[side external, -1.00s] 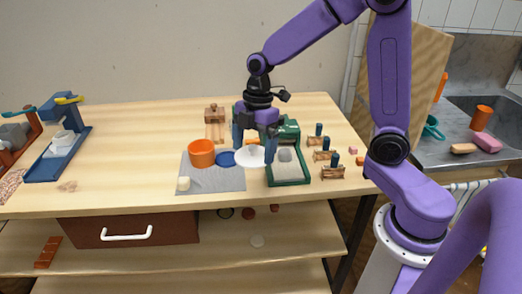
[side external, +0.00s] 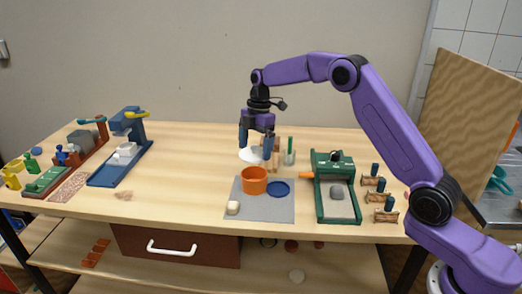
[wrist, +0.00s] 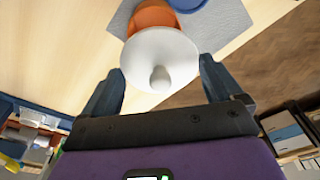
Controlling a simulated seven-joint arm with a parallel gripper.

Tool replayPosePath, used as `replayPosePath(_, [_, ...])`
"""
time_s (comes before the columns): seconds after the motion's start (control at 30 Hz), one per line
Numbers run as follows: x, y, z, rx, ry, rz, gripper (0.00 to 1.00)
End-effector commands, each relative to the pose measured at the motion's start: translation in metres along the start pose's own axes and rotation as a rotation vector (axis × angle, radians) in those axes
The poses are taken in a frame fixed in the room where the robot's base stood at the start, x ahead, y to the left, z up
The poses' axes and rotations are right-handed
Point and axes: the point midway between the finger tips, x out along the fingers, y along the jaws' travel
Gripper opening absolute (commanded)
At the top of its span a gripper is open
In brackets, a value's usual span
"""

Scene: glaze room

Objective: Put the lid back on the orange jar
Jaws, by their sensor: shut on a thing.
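The orange jar (side external: 255,187) stands on a grey mat (side external: 270,212) in the side view. Part of it shows beyond the lid in the wrist view (wrist: 150,16). My gripper (side external: 255,152) is shut on a white round lid (side external: 250,155) with a knob. It holds the lid in the air above and slightly behind the jar, apart from it. In the wrist view the lid (wrist: 160,50) covers part of the jar, and its knob points toward my gripper. A flat blue disc (side external: 279,189) lies on the mat right of the jar.
A green tray-like device (side external: 336,205) stands right of the mat. A cup with a green stick (side external: 289,157) stands behind. A blue press (side external: 128,150) stands left; table between is clear.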

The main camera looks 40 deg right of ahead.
Motion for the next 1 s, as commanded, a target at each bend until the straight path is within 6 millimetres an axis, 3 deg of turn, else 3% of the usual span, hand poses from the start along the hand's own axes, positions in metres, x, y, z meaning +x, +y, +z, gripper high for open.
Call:
replayPosePath(0.27, [0.007, 0.005, 0.004, -0.005, 0.0, -0.001, 0.64])
replayPosePath(1.0, [0.06, 0.005, 0.012, -0.004, 0.0, 0.0, 0.64])
